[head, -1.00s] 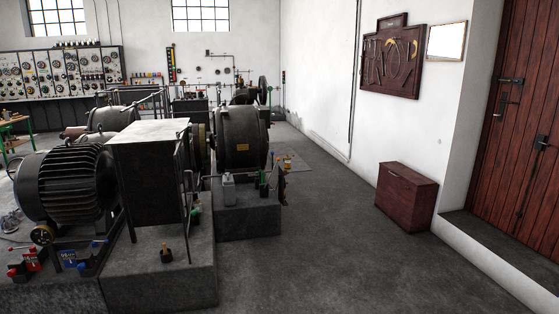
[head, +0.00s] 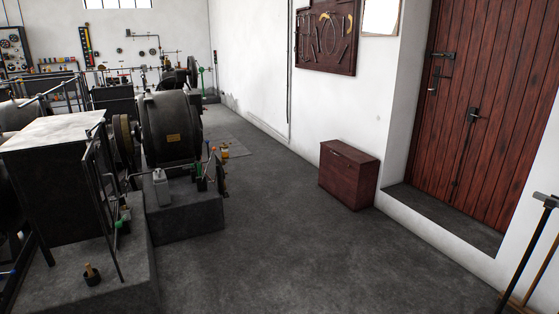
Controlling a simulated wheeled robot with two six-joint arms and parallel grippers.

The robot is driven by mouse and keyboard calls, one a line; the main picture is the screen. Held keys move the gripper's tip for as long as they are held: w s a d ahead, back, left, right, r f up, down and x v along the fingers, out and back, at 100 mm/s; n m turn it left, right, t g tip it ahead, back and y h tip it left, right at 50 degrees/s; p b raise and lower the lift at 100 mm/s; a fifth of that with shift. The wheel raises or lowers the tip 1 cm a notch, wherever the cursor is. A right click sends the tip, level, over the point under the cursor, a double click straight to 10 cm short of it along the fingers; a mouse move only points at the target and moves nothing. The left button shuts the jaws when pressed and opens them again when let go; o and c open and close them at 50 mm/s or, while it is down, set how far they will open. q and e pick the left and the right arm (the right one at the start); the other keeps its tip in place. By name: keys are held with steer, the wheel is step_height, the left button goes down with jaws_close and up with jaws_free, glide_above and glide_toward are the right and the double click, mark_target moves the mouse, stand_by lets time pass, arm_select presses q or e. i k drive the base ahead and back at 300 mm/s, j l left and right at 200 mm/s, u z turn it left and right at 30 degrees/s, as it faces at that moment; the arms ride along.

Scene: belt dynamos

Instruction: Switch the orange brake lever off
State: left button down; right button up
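No lever that I can clearly make out as the orange brake lever shows in the head view. A group of small levers and handles with coloured parts (head: 206,170) stands at the right side of the dark round dynamo (head: 170,128), on a concrete plinth. Green, blue and yellowish bits show there, too small to tell apart. Neither of my grippers is in view.
A large dark cabinet (head: 55,190) on a concrete block stands at the left. A dark red wooden chest (head: 348,175) stands by the right wall, near a raised step and a red wooden door (head: 480,120). Open grey floor (head: 270,235) lies between.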

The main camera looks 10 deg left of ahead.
mark_target(214, 148)
steer(key=i+j+u, duration=0.25)
steer(key=i, duration=0.6)
steer(key=i+u, duration=0.25)
steer(key=i, duration=0.6)
steer(key=i+z, duration=0.1)
steer(key=i, duration=0.45)
steer(key=i+j+z, duration=0.15)
steer(key=i, duration=0.45)
steer(key=i+j+z, duration=0.1)
steer(key=i, duration=0.45)
steer(key=i+j+z, duration=0.3)
steer(key=i, duration=0.15)
steer(key=i+j+z, duration=0.35)
steer(key=i, duration=0.15)
